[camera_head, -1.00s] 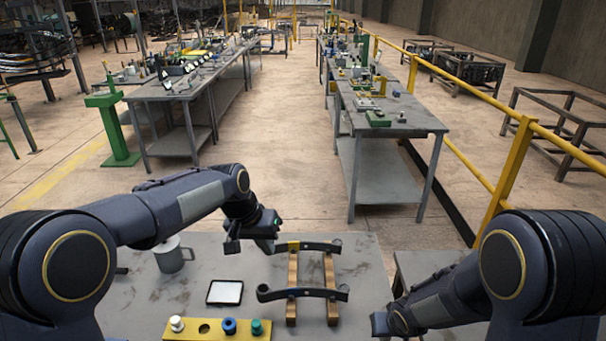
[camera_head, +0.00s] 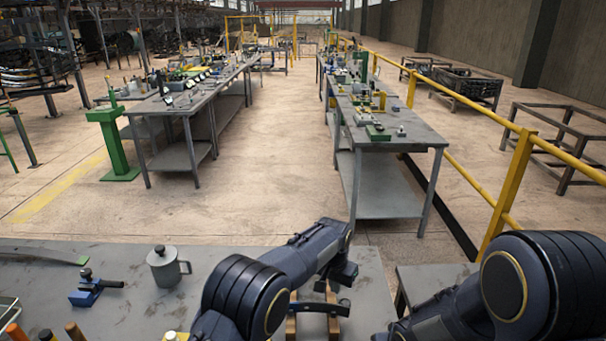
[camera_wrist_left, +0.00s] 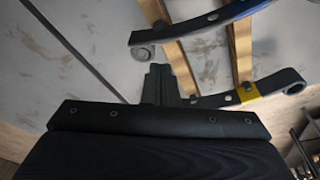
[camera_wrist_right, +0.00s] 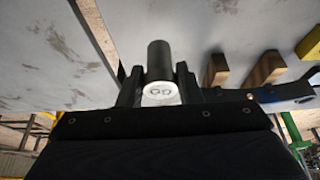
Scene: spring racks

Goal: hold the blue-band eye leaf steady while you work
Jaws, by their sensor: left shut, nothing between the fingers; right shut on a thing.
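Two dark curved leaves lie across two wooden strips on the table. In the left wrist view one leaf (camera_wrist_left: 205,22) is farther up, and a leaf with a yellow band (camera_wrist_left: 270,86) is lower. In the head view the near leaf (camera_head: 318,307) is partly hidden by my left arm. My left gripper (camera_wrist_left: 160,72) is shut and empty, in the gap between the leaves' ends; it also shows in the head view (camera_head: 343,272). My right gripper (camera_wrist_right: 158,80) is shut on a dark cylinder with a white end marked GO (camera_wrist_right: 160,90).
A grey lidded mug (camera_head: 165,266) and a small blue fixture (camera_head: 92,289) stand on the table's left side. Tool handles (camera_head: 50,332) stand at the lower left. Wooden strips (camera_wrist_right: 265,68) lie right of the right gripper. Beyond the table is open floor.

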